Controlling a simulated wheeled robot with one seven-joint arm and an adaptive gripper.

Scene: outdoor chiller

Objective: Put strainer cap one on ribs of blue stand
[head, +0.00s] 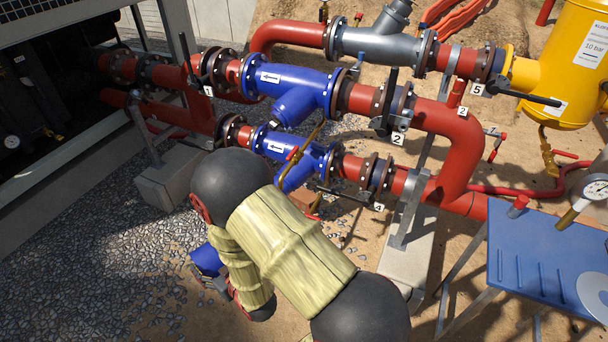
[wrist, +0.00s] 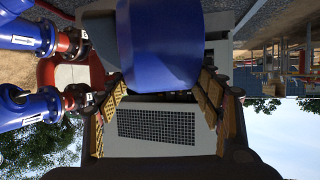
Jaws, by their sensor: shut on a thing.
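My gripper (head: 222,284) is low at the left of the pipework in the head view, partly hidden by my arm. It is shut on a blue strainer cap (head: 206,260), held above the gravel. In the wrist view the smooth blue cap (wrist: 160,45) sits between the two yellow-padded fingers. No number shows on it. The blue stand (head: 560,240) is at the right of the head view, well apart from the gripper. Its upright ribs (head: 526,272) stand in a row on its left part.
Blue strainers (head: 292,85) (head: 290,148) sit in red pipes with numbered valves between my gripper and the stand. A valve handle (head: 540,99) juts out near the yellow tank (head: 560,50). A pressure gauge (head: 594,188) and a pale disc (head: 594,296) are at the stand's right.

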